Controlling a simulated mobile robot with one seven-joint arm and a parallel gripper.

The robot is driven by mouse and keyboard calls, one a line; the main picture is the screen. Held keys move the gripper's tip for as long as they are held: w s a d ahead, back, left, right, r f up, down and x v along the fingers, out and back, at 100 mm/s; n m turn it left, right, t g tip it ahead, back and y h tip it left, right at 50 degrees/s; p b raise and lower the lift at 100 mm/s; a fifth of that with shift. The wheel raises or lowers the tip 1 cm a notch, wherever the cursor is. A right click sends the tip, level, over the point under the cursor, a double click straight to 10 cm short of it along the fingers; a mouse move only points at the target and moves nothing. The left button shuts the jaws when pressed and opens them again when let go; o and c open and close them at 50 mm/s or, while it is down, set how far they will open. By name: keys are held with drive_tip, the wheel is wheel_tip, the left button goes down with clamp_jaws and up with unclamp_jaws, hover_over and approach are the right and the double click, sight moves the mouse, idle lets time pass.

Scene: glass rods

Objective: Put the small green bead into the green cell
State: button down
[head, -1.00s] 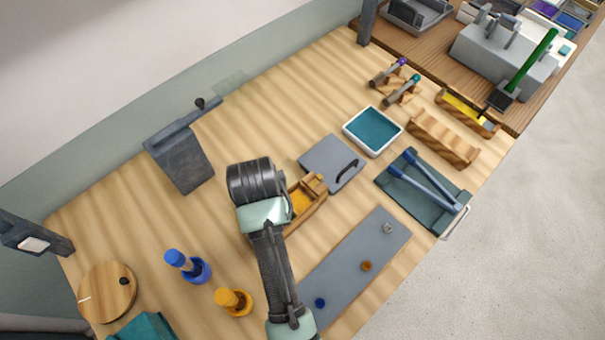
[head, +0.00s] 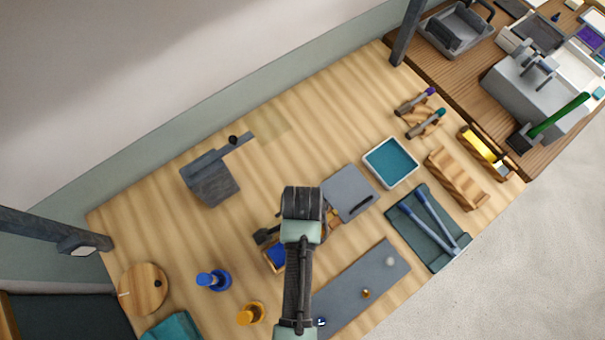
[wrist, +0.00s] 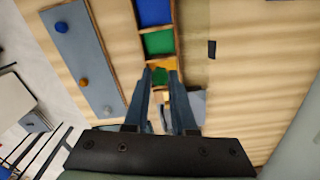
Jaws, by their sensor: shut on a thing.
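In the wrist view my gripper (wrist: 160,76) is shut on the small green bead (wrist: 160,73), held between its fingertips. The fingertips and bead appear over the yellow cell (wrist: 162,64) of the wooden tray, next to its border with the green cell (wrist: 159,43). The height of the bead above the tray is hard to tell. The blue cell (wrist: 154,12) lies beyond the green one; no bead shows in the green cell. In the head view my arm hides the bead and most of the tray; the blue cell (head: 277,256) shows there.
A grey mat (head: 345,300) beside the tray bears a blue, an orange and a pale bead. A grey lid-like plate (head: 345,185) and a teal-lined tray (head: 390,162) are farther right.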

wheel_tip(320, 180, down, 5)
drive_tip(key=b, duration=0.5)
drive_tip(key=shift+f, duration=0.15)
drive_tip(key=shift+s, duration=0.1)
drive_tip(key=c, duration=0.7)
unclamp_jaws()
drive_tip(key=shift+o, duration=0.2)
wheel_tip(320, 180, up, 13)
drive_tip(key=shift+r, duration=0.1)
